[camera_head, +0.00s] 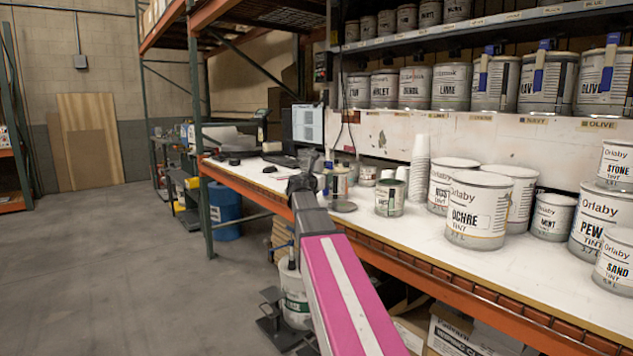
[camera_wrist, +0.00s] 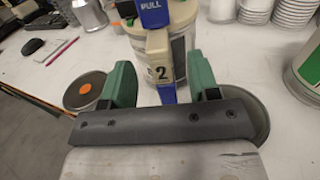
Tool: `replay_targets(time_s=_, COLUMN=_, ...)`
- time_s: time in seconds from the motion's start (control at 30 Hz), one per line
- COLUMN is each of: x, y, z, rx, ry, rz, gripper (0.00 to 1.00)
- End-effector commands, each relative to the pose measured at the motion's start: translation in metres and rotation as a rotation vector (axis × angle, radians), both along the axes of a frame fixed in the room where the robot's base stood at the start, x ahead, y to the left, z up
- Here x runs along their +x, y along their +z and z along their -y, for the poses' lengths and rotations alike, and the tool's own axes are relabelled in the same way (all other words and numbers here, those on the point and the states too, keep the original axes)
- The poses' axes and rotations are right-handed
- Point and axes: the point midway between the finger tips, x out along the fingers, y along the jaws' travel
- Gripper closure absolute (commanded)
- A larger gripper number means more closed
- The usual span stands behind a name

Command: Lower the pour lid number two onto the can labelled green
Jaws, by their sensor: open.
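In the wrist view, a cream and blue piece marked 2 (camera_wrist: 159,71), apparently the handle of pour lid number two, stands between my gripper's (camera_wrist: 162,64) two green fingers. The fingers are apart, with a gap visible on each side of it. A blue part above it reads PULL. A pale-topped can (camera_wrist: 179,48) is directly behind; I cannot tell whether the lid rests on it. In the head view, my gripper (camera_head: 307,181) is beside this cluster. A can with a green-edged label (camera_head: 389,197) stands to its right, its wording unclear; its edge shows in the wrist view (camera_wrist: 309,67).
A dark disc with an orange spot (camera_wrist: 85,90) lies left of my fingers, and another dark disc (camera_wrist: 245,122) lies right. Stacked white cups (camera_head: 419,172) and large cans such as OCHRE (camera_head: 478,212) crowd the bench to the right. A shelf of cans (camera_head: 400,110) overhangs the back.

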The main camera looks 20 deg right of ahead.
Motion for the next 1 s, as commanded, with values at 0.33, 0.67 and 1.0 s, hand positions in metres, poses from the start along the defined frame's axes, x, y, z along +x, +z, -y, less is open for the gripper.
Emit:
replay_targets(time_s=0.33, x=0.019, y=0.000, z=0.021, rx=0.001, ry=0.000, rz=0.000, gripper=0.45)
replay_targets(time_s=0.67, x=0.019, y=0.000, z=0.021, rx=0.001, ry=0.001, rz=0.000, gripper=0.61)
replay_targets(time_s=1.0, x=0.018, y=0.000, z=0.021, rx=0.001, ry=0.000, rz=0.000, gripper=0.99)
